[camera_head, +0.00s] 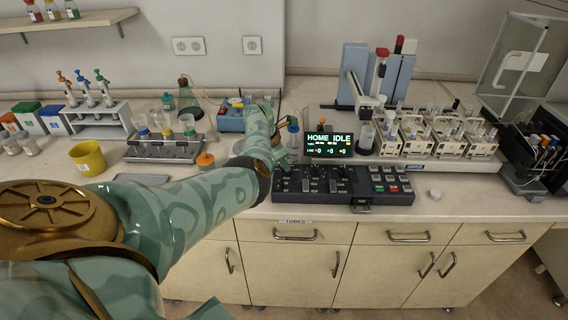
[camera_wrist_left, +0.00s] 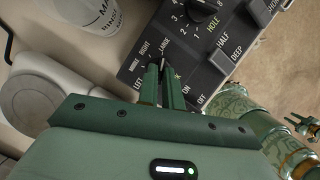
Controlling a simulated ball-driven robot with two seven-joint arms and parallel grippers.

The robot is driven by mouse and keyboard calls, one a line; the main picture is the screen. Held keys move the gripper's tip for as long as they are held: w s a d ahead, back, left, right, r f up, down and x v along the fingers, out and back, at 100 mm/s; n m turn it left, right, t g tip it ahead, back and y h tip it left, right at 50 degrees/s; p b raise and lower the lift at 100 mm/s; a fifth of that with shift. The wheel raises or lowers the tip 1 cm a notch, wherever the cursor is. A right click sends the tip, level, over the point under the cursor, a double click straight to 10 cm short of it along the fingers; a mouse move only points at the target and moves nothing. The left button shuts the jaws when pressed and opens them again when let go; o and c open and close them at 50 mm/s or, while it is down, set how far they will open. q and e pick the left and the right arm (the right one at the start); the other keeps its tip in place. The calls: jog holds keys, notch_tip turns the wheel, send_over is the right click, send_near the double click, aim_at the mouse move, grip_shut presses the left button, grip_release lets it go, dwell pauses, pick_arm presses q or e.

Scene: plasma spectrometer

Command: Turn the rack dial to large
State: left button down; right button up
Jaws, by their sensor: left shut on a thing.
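The control box (camera_head: 343,199) is a dark panel with knobs and buttons at the bench's front. My left gripper (camera_wrist_left: 163,68) points down at the panel's left end. Its fingers are close together, shut on the rack dial, which they mostly hide. Printed words around it in the left wrist view include RIGHT, LEFT and LARGE. I cannot read where the dial's pointer stands. In the head view my left gripper (camera_head: 281,161) is over the same end, partly hidden by its wrist. My right gripper does not show in the head view.
A HOLE dial (camera_wrist_left: 196,11) with numbers and HALF and DEEP labels are nearby on the panel. A screen (camera_head: 329,145) reading HOME IDLE stands behind the box. Tube racks (camera_head: 165,150) are at left, and a sampler with several racks (camera_head: 440,150) is at right.

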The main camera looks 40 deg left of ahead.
pick_arm(q)
jog(key=c, duration=1.6)
grip_release()
jog(key=shift+o, duration=0.2)
jog(key=p+v, duration=0.6)
jog(key=v, duration=1)
jog(key=shift+s+a, duration=0.1)
